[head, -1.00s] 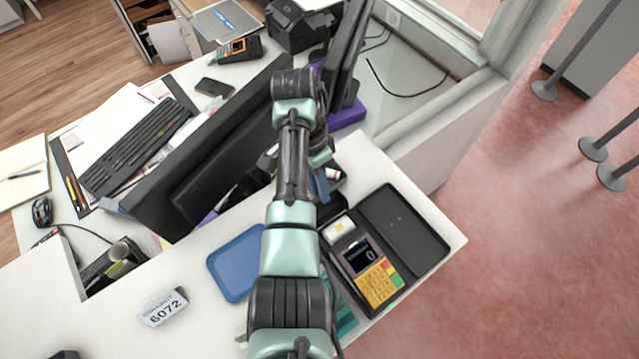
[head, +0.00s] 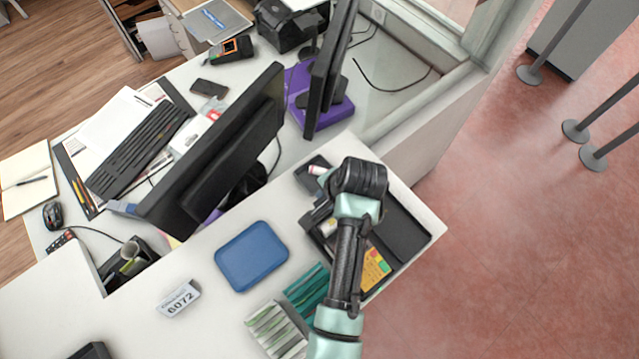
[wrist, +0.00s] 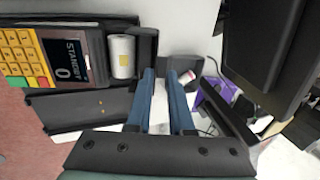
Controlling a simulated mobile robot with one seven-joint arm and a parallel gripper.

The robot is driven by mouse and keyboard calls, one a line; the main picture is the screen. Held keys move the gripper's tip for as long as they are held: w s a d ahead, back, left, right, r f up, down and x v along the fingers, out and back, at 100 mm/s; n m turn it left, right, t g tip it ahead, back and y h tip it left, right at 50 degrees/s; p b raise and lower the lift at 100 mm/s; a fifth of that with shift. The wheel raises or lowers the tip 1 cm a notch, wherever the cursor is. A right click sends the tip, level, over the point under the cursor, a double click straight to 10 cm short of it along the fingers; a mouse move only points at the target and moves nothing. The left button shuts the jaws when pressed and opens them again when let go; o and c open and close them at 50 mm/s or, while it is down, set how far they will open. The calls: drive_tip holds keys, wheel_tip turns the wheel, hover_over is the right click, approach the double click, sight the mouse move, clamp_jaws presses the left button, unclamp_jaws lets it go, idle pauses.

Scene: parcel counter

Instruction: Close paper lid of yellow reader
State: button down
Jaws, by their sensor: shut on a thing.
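The yellow reader (head: 375,270) lies in a dark case on the counter, partly hidden under my arm in the head view. In the wrist view its yellow keypad (wrist: 22,55) is at the left, with a display reading STANDBY 0. A white paper roll (wrist: 122,57) sits exposed in its bay. The dark paper lid (wrist: 147,45) stands open at the end of the reader beside the roll. My gripper (wrist: 160,75) is at that end, its blue fingers shut on the lid; the exact contact is hard to see.
A dark case flap (head: 405,230) lies open beside the reader. A small dark holder with a roll (wrist: 187,76) is close to my fingers. A blue tray (head: 251,256), a 6072 sign (head: 179,298) and teal and pale slips lie on the counter. Monitors stand behind.

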drive_tip(key=shift+s+d+f+t+y+b, duration=0.2)
drive_tip(key=shift+s+d+t+y+b, duration=0.15)
drive_tip(key=shift+s+t+y, duration=0.2)
drive_tip(key=shift+s+d+f+t+y+b, duration=0.15)
drive_tip(key=shift+s+d+t+y+b, duration=0.2)
drive_tip(key=shift+t, duration=0.3)
drive_tip(key=shift+s+d+f+t+y+b, duration=0.35)
drive_tip(key=shift+s+t+b, duration=0.2)
drive_tip(key=shift+b, duration=0.3)
drive_tip(key=t+y+b, duration=0.1)
drive_tip(key=b, duration=0.1)
drive_tip(key=s+d+f+t+b, duration=0.1)
drive_tip(key=b, duration=0.1)
drive_tip(key=shift+s+t+y, duration=0.1)
drive_tip(key=shift+t+y, duration=0.15)
drive_tip(key=shift+y, duration=0.1)
drive_tip(key=b, duration=0.2)
drive_tip(key=s+t+y+b, duration=0.1)
drive_tip(key=b, duration=0.1)
drive_tip(key=shift+d+f+t, duration=0.25)
drive_tip(key=shift+f+t, duration=0.05)
drive_tip(key=shift+f, duration=0.05)
drive_tip(key=c, duration=1.4)
unclamp_jaws()
drive_tip(key=shift+w+r, duration=0.1)
drive_tip(key=shift+r, duration=0.4)
drive_tip(key=o, duration=0.6)
drive_tip(key=shift+c, duration=0.2)
drive_tip(key=b+v, duration=0.2)
drive_tip(key=v, duration=1.1)
